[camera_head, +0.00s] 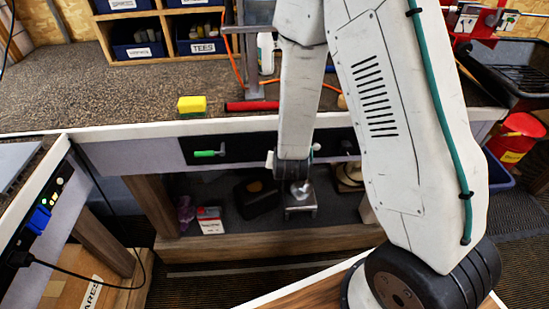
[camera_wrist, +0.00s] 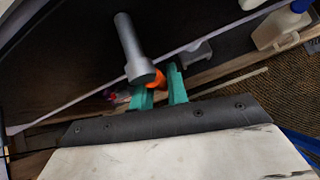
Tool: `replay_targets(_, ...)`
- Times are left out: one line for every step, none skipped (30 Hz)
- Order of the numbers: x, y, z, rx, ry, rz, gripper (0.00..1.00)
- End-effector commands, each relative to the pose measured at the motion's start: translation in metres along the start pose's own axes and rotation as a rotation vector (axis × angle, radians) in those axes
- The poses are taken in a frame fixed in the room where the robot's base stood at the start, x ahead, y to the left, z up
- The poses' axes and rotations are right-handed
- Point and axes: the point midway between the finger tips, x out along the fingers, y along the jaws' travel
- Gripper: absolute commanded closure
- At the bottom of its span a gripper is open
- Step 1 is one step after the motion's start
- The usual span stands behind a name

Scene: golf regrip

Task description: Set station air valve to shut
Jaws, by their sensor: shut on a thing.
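In the wrist view my gripper (camera_wrist: 160,91) has its two teal fingers closed around an orange piece (camera_wrist: 158,77). This piece looks like the handle of the station air valve, but most of it is hidden between the fingers. A grey cylinder with a round end (camera_wrist: 136,60) stands right beside it, to the left of the fingers. In the head view my arm comes down in front of the black panel (camera_head: 248,148) on the bench front and hides the fingers and the held piece. A green lever (camera_head: 208,153) lies level on the panel's left part.
The bench top (camera_head: 130,100) holds a yellow sponge (camera_head: 192,104) and a red bar (camera_head: 252,106). Below the panel, a shelf holds a black container (camera_head: 257,197) and a small box (camera_head: 210,219). A red bucket (camera_head: 514,140) stands at the right.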

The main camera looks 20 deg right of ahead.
Motion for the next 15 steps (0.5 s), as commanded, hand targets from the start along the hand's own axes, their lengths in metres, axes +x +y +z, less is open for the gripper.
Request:
replay_targets(-0.001,-0.002,0.000,0.006,-0.004,-0.008,1.00)
replay_targets(-0.002,-0.002,-0.001,0.004,-0.005,-0.008,1.00)
replay_targets(-0.002,-0.001,-0.001,0.003,-0.006,-0.008,1.00)
replay_targets(-0.003,0.000,-0.002,0.002,-0.006,-0.008,1.00)
replay_targets(-0.003,0.001,-0.002,0.001,-0.007,-0.007,1.00)
replay_targets(-0.003,0.002,-0.003,-0.001,-0.007,-0.005,1.00)
replay_targets(-0.004,0.003,-0.003,-0.002,-0.007,-0.004,1.00)
replay_targets(-0.004,0.004,-0.003,-0.002,-0.007,-0.003,1.00)
replay_targets(-0.004,0.006,-0.004,-0.004,-0.007,-0.001,1.00)
replay_targets(-0.004,0.006,-0.004,-0.005,-0.007,0.000,1.00)
replay_targets(-0.004,0.007,-0.004,-0.005,-0.007,0.001,1.00)
replay_targets(-0.004,0.008,-0.004,-0.006,-0.007,0.003,1.00)
replay_targets(-0.005,0.009,-0.004,-0.007,-0.007,0.004,1.00)
replay_targets(-0.005,0.009,-0.004,-0.008,-0.007,0.004,0.75)
replay_targets(-0.005,0.010,-0.005,-0.009,-0.007,0.005,0.64)
